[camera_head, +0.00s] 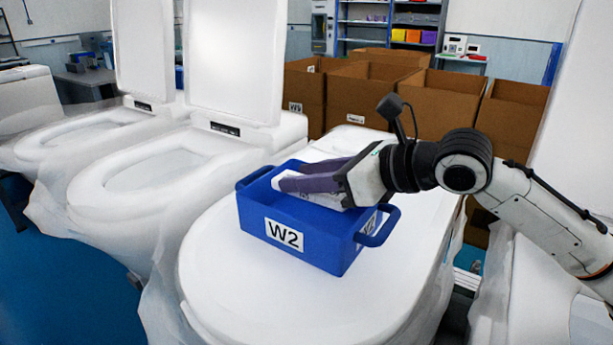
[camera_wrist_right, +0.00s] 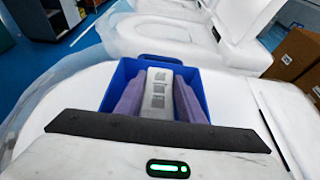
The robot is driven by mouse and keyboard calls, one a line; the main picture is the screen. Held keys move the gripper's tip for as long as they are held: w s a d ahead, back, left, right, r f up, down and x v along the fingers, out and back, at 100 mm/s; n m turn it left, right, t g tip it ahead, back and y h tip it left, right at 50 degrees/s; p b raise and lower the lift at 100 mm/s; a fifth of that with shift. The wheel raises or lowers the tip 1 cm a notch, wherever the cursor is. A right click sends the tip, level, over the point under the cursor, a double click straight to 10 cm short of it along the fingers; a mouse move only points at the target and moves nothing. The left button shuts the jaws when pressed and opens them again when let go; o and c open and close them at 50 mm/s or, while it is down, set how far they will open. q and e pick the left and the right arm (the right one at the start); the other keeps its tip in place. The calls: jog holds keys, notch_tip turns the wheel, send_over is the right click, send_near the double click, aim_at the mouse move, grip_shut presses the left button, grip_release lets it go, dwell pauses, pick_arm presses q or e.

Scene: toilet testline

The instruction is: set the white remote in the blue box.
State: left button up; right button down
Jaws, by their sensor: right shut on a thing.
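The blue box (camera_head: 303,236), labelled W2, stands on the closed white lid of the nearest toilet. My right gripper (camera_head: 305,184) reaches in from the right, with its purple-grey fingers over and partly within the box opening. In the right wrist view, my right gripper (camera_wrist_right: 158,98) is shut on the white remote (camera_wrist_right: 158,90), one finger along each long side. The remote's face with grey markings shows, and the blue box (camera_wrist_right: 197,88) surrounds it. Whether the remote touches the box floor cannot be told. My left gripper is not in view.
The white toilet lid (camera_head: 300,300) leaves free room around the box. Two more toilets with raised lids stand to the left, the nearer one (camera_head: 150,185) close by. Several cardboard boxes (camera_head: 365,95) stand behind, with shelves (camera_head: 390,20) further back.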

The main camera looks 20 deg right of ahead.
jog(key=shift+f, duration=0.6)
jog(key=c, duration=1.4)
grip_release()
jog(key=shift+c, duration=0.2)
jog(key=shift+o, duration=1.3)
jog(key=shift+r, duration=0.2)
jog(key=v, duration=0.4)
jog(key=b+v, duration=0.1)
jog(key=v, duration=0.3)
jog(key=b+v, duration=0.1)
jog(key=v, duration=0.3)
jog(key=shift+w+r, duration=0.15)
jog(key=shift+r, duration=0.35)
